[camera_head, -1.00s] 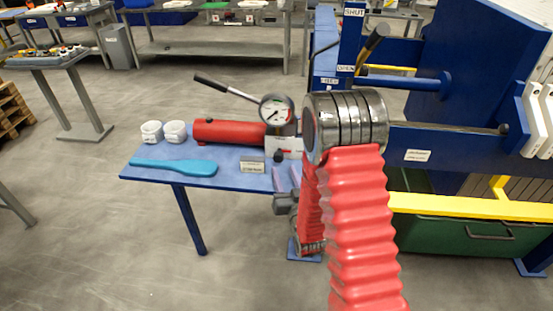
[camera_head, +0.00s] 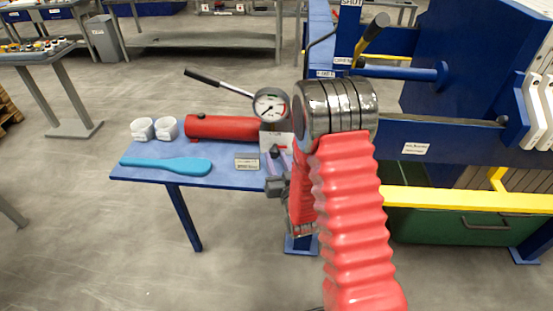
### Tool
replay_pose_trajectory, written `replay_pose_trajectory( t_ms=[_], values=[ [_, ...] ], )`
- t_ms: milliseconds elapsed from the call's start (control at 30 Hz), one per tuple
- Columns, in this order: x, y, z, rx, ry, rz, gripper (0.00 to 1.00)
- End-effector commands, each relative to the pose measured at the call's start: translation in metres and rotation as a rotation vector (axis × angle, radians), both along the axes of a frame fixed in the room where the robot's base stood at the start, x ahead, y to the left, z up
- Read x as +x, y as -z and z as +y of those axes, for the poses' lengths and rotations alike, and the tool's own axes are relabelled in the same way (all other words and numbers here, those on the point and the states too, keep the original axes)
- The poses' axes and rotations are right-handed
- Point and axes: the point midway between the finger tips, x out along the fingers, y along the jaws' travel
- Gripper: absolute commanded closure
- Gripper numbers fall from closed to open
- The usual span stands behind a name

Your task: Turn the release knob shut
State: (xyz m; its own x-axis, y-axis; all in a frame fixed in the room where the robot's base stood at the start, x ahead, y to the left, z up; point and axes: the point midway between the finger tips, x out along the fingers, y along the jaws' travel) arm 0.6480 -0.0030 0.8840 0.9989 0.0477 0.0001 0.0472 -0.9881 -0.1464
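The red hand pump (camera_head: 222,128) lies on the blue side table, with a round gauge (camera_head: 270,106) and a black-gripped lever (camera_head: 205,79). A pale valve block (camera_head: 275,139) sits at its right end. The small dark release knob (camera_head: 274,151) shows low on the front of this block. My gripper (camera_head: 279,159) is in front of the block, close to the knob, its two lilac fingers apart. The knob appears between or just beyond the fingertips; contact cannot be told. My red-sleeved arm hides the area to the right.
The blue press frame (camera_head: 460,70) with a yellow rail (camera_head: 450,198) stands at right. Open floor lies in front.

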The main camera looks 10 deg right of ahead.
Motion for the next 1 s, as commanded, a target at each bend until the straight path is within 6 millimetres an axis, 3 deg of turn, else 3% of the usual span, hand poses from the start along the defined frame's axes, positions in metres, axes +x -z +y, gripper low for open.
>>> replay_pose_trajectory(
  t_ms=[233, 667, 1000],
  values=[
    [-0.0001, 0.0003, -0.0035, 0.000, 0.001, 0.001, 0.91],
    [-0.0002, -0.0011, 0.0009, -0.065, 0.000, 0.022, 0.91],
    [-0.0002, -0.0036, 0.0023, -0.280, -0.001, 0.092, 0.91]
  ],
)
